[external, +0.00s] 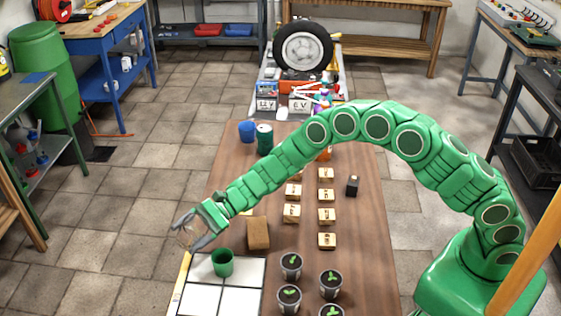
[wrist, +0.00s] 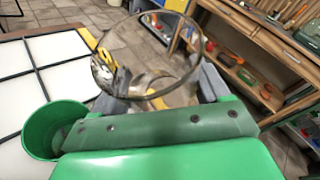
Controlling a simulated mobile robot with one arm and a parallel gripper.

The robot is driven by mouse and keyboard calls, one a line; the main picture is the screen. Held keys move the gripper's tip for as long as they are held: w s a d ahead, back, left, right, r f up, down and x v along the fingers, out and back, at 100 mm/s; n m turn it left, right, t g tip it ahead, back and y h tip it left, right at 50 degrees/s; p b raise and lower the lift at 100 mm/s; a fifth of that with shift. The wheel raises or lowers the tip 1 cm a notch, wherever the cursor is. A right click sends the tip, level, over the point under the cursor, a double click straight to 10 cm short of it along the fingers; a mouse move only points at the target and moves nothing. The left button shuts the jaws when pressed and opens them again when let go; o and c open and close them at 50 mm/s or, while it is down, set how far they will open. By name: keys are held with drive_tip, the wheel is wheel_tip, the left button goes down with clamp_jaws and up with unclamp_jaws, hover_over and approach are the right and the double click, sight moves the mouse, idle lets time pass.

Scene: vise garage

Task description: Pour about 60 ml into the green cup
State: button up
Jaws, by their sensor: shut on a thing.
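The green cup (external: 222,264) stands upright on the white panelled board (external: 205,298) near the table's front left. In the wrist view the green cup (wrist: 50,130) is at the lower left, partly hidden by my gripper's green body. My gripper (external: 189,232) is shut on a clear glass vessel (wrist: 150,86), whose round rim shows in the wrist view. The glass is in the air to the left of and behind the cup, near the table's left edge, apart from the cup. I cannot tell its tilt or how much liquid it holds.
A brown block (external: 257,233) stands just behind the board. Several small potted plants (external: 290,265) are to the right of the cup, with several small wooden blocks (external: 326,215) further back. Blue (external: 247,131) and dark green (external: 264,138) containers stand at the far left.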

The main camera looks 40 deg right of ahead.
sight(184, 241)
drive_tip(key=shift+w+a+f+m+g+h, duration=0.15)
drive_tip(key=shift+w+f+m, duration=0.1)
drive_tip(key=shift+f, duration=0.3)
drive_tip(key=shift+w+f+m+g+h, duration=0.1)
drive_tip(key=shift+f+m, duration=0.1)
drive_tip(key=shift+f, duration=0.4)
drive_tip(key=shift+w+a+f+m+g+h, duration=0.15)
drive_tip(key=shift+w+f+m, duration=0.1)
drive_tip(key=shift+f, duration=0.3)
drive_tip(key=shift+w+a+f+m+g+h+b, duration=0.15)
drive_tip(key=shift+w+m+h, duration=0.1)
drive_tip(key=shift+m, duration=0.2)
drive_tip(key=shift+w+a+m+g+h+b, duration=0.1)
drive_tip(key=shift+w+m+g+h+b, duration=0.1)
drive_tip(key=shift+m, duration=0.25)
drive_tip(key=shift+w+f+m+h, duration=0.1)
drive_tip(key=shift+f+m+h, duration=0.05)
drive_tip(key=shift+m+h, duration=0.15)
drive_tip(key=shift+g, duration=0.35)
